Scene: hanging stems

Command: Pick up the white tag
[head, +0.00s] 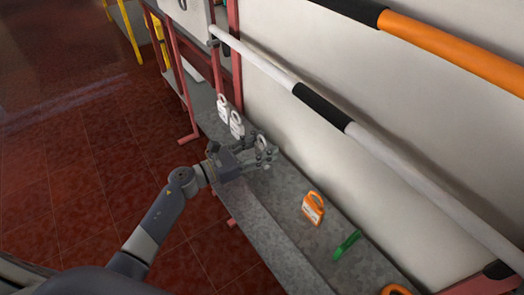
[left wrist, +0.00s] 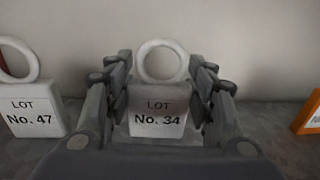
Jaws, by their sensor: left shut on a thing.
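My left gripper (head: 263,156) is low over the grey shelf and shut on a white tag (head: 261,143) with a ring on top. In the left wrist view this white tag (left wrist: 158,108) reads "LOT No. 34" and stands upright between the two fingers, its ring above them. The fingers hide its side edges. I cannot tell whether its base touches the shelf. A second white tag (left wrist: 32,112), reading "LOT No. 47", stands to the left, apart from the gripper; it also shows in the head view (head: 237,124). My right gripper is not in view.
Another white tag (head: 222,108) stands farther back on the grey shelf (head: 270,212). An orange tag (head: 313,208) and a green thing (head: 346,245) are to the right. A white and black rail (head: 290,82) runs above the shelf, along the pale wall.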

